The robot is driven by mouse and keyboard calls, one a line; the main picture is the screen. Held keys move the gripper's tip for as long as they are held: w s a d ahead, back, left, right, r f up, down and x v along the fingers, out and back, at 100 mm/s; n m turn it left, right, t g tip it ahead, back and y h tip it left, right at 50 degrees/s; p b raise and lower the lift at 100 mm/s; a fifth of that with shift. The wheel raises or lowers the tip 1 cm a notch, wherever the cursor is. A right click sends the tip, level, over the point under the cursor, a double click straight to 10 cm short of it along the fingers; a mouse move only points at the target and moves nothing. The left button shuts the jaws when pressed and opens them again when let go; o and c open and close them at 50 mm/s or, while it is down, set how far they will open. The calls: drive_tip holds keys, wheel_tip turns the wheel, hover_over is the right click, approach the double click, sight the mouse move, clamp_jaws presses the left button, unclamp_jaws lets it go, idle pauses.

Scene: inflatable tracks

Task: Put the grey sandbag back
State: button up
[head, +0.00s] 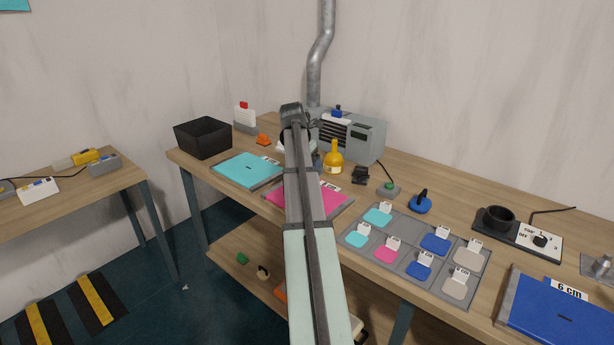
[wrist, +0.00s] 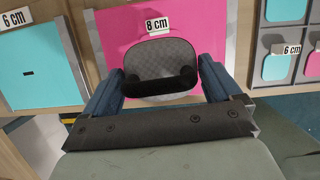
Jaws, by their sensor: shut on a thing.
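In the wrist view, my gripper (wrist: 160,82) has its two blue fingers on either side of a grey rounded thing (wrist: 158,54) with a black band. It looks like the grey sandbag and is gripped between the fingers. Behind it is a pink panel (wrist: 112,38) with an 8 cm label; I cannot tell the gap between them. In the head view, the pink panel (head: 335,202) lies on the workbench, partly behind my arm. My arm hides the fingers and most of the held thing there.
A teal panel (head: 243,168) lies left of the pink one, with a black bin (head: 203,138) behind. A grey compartment tray (head: 355,226) with several coloured pieces is to the right. A yellow bottle (head: 333,160) and a grey machine (head: 367,138) stand behind. A blue panel (head: 550,312) lies front right.

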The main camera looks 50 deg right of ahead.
drive_tip(key=shift+r, duration=0.6)
drive_tip(key=shift+s+d+r, duration=0.1)
drive_tip(key=shift+s+d, duration=0.1)
drive_tip(key=s+d+f+m+g, duration=0.1)
drive_tip(key=s+d+m, duration=0.1)
drive_tip(key=s+d, duration=0.9)
drive_tip(key=s+d+f+m, duration=0.1)
drive_tip(key=s+d+m, duration=0.25)
drive_tip(key=s, duration=1.35)
drive_tip(key=s+d+f+m+g, duration=0.1)
drive_tip(key=s+d+m, duration=0.1)
drive_tip(key=s+d, duration=0.9)
drive_tip(key=shift+s+a+f+m+g+y, duration=0.25)
drive_tip(key=shift+s+f, duration=0.45)
drive_tip(key=shift+f, duration=0.95)
drive_tip(key=shift+s+a+f+m+t+y, duration=0.1)
drive_tip(key=shift+s+a+f+m, duration=0.35)
drive_tip(key=shift+f, duration=1.25)
drive_tip(key=shift+s+a+f+m+g+y, duration=0.15)
drive_tip(key=shift+s+f+m, duration=0.2)
drive_tip(key=shift+s+f, duration=1)
drive_tip(key=shift+w+d+f, duration=0.1)
drive_tip(key=shift+w+f, duration=0.25)
drive_tip(key=shift+f, duration=0.05)
drive_tip(key=o, duration=1.4)
drive_tip(key=shift+c, duration=0.2)
